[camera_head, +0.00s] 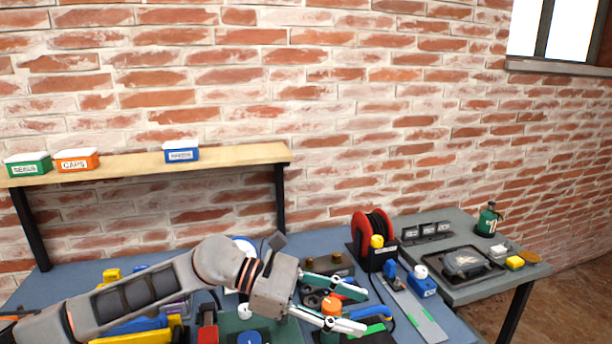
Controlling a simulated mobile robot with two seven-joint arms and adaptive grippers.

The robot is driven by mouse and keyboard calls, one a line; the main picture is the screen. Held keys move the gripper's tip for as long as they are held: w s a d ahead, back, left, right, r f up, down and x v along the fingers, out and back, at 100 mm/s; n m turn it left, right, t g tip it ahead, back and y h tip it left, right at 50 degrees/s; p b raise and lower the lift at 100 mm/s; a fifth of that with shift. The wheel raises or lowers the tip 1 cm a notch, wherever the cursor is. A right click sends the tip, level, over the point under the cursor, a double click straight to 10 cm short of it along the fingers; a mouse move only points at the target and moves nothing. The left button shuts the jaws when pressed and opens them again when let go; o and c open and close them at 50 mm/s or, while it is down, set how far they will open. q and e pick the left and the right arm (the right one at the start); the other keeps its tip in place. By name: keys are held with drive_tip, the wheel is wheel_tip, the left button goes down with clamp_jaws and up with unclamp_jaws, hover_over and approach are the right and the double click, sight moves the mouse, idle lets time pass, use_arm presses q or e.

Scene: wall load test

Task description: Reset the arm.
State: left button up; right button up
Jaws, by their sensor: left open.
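My left arm comes in from the lower left and reaches over the blue workbench (319,240). My left gripper (366,310) points to the right with its two fingers spread apart. Between and just beyond the fingers are a small orange-topped item (331,306) and a blue-handled item; I cannot tell whether the fingers touch them. The arm hides part of the bench behind it. My right gripper is not in view.
A wooden shelf (225,160) carries green, orange and blue labelled boxes. A red reel (372,229) stands behind the gripper. A grey side table (462,291) at right holds a black tray and a green bottle (488,220). Tools crowd the bench.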

use_arm(q)
drive_tip(key=s+d+r+n+t+h, duration=0.1)
drive_tip(key=d+r+n+t+h, duration=0.15)
drive_tip(key=r+n+h, duration=0.2)
drive_tip(key=w+a+r+n+t+h, duration=0.1)
drive_tip(key=w+a+r+n+t, duration=0.25)
drive_tip(key=n+t, duration=0.7)
drive_tip(key=w+a+f+n+t+y, duration=0.1)
drive_tip(key=w+a+n+t+y, duration=0.2)
drive_tip(key=a+n+t+y, duration=0.55)
drive_tip(key=a+f+n+g+y, duration=0.2)
drive_tip(key=a+f+n+y, duration=0.8)
drive_tip(key=a+f+n, duration=0.45)
drive_tip(key=s+a+f+n+g+y, duration=0.3)
drive_tip(key=s+a+f+n+g, duration=0.25)
drive_tip(key=s+a+f, duration=0.55)
drive_tip(key=s+a+f+n+g+y, duration=0.3)
drive_tip(key=s+a+f+n+g, duration=0.3)
drive_tip(key=s+a, duration=0.45)
drive_tip(key=d+f+n+t+h+b, duration=0.1)
drive_tip(key=d+f+t+h+b, duration=0.1)
drive_tip(key=d+f, duration=0.7)
drive_tip(key=d+f+n+t+h+b, duration=0.2)
drive_tip(key=d+f+h+b, duration=0.3)
drive_tip(key=f, duration=0.9)
drive_tip(key=d+b, duration=0.1)
drive_tip(key=d, duration=0.2)
drive_tip(key=shift+s+d+f+b, duration=0.3)
drive_tip(key=shift+s+d+b, duration=0.05)
drive_tip(key=shift+d, duration=0.05)
